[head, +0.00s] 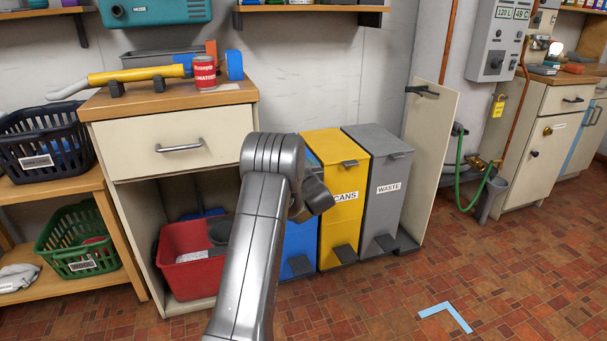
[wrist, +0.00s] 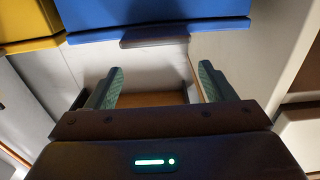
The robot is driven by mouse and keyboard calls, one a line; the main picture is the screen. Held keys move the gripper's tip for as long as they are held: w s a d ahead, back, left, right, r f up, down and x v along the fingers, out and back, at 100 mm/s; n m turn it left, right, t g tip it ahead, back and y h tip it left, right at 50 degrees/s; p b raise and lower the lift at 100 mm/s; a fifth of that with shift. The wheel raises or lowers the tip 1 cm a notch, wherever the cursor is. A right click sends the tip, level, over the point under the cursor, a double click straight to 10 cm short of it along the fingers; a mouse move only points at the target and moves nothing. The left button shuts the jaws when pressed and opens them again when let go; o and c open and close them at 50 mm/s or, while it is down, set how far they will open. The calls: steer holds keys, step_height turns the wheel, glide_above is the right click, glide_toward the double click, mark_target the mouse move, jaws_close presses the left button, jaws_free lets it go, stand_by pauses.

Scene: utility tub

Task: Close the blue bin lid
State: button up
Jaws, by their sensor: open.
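The blue bin (head: 299,242) stands left of the yellow bin in the head view, with my arm covering much of it. Its lid is mostly hidden there, so I cannot tell how far it is open. In the wrist view the blue bin (wrist: 150,12) fills the top, with a grey handle tab (wrist: 155,42) at its edge. My gripper (wrist: 157,82) is open and empty, its two green-padded fingers apart, just below the tab in the picture and not visibly touching it. In the head view the fingers are hidden behind my arm.
A yellow CANS bin (head: 340,205) and a grey WASTE bin (head: 376,200) stand close on the right, lids shut. A cream panel (head: 428,160) stands beyond them. A wooden-topped cabinet (head: 165,142) with a red tub (head: 192,275) is on the left. The tiled floor at right front is mostly clear.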

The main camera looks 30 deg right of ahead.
steer(key=s+a+p, duration=0.2)
steer(key=s+p, duration=0.1)
steer(key=s, duration=1)
steer(key=shift+a+f, duration=0.15)
steer(key=shift+a, duration=0.15)
steer(key=shift+w, duration=0.15)
steer(key=w+d+b, duration=0.1)
steer(key=w, duration=0.3)
steer(key=w+d+b, duration=0.1)
steer(key=w, duration=0.4)
steer(key=w+d+b, duration=0.1)
steer(key=w, duration=0.3)
steer(key=shift+w+r, duration=0.2)
steer(key=shift+r, duration=0.05)
steer(key=shift+a, duration=0.1)
